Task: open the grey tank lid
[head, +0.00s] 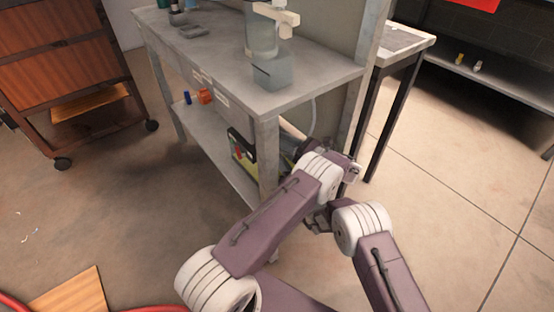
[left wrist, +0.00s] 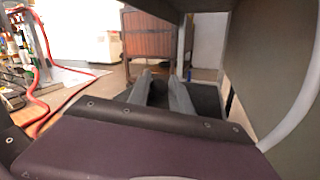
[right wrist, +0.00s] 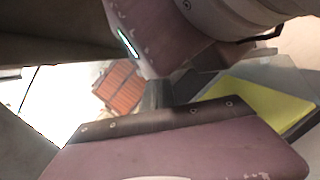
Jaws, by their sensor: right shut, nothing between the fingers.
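A clear cylinder with a beige top (head: 268,25) stands on a grey block (head: 272,72) near the front right corner of the bench top. I cannot tell whether this is the grey tank, and I make out no lid for certain. My left gripper (left wrist: 161,75) is open and empty; its two dark fingers point forward with a gap between them, and the bench underside is above them. My right gripper (right wrist: 158,86) is shut and empty. In the head view, both wrists are close together by the bench's right front leg, below the top; the fingertips are hard to make out there.
The metal bench (head: 215,62) has a lower shelf (head: 205,135) with an orange box (head: 205,96) and a yellow-black item (head: 243,155). A wheeled wooden cabinet (head: 65,60) stands at left. A second table (head: 408,42) stands behind right. The floor at right is clear.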

